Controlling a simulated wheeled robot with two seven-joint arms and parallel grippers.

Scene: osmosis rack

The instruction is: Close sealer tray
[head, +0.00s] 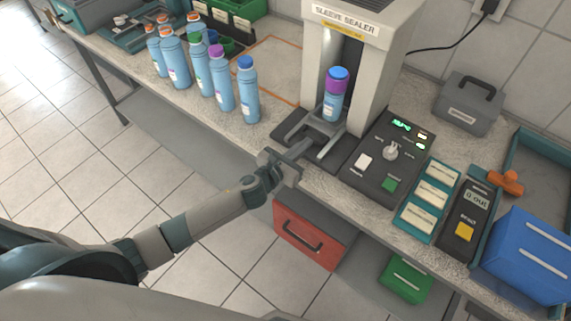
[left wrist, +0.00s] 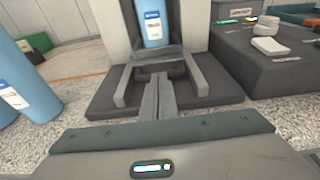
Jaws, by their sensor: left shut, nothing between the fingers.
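The sleeve sealer (head: 345,50) is a tall pale machine on the bench. Its tray (head: 331,149) sticks out at the front between two rails and also shows in the left wrist view (left wrist: 122,88). A blue bottle (head: 331,108) with a purple band and blue cap stands upright at the sealer's opening; its lower part shows in the left wrist view (left wrist: 153,25). My left gripper (head: 297,151) is shut and empty, its fingers pointing at the tray front. In the left wrist view its fingertips (left wrist: 158,78) overlap the tray front; I cannot tell whether they touch. My right gripper is not in view.
A dark control box (head: 385,158) stands right of the sealer. Several blue bottles (head: 221,80) stand to the left. Label cards (head: 428,194), a blue bin (head: 530,255) and a grey case (head: 466,103) are at the right.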

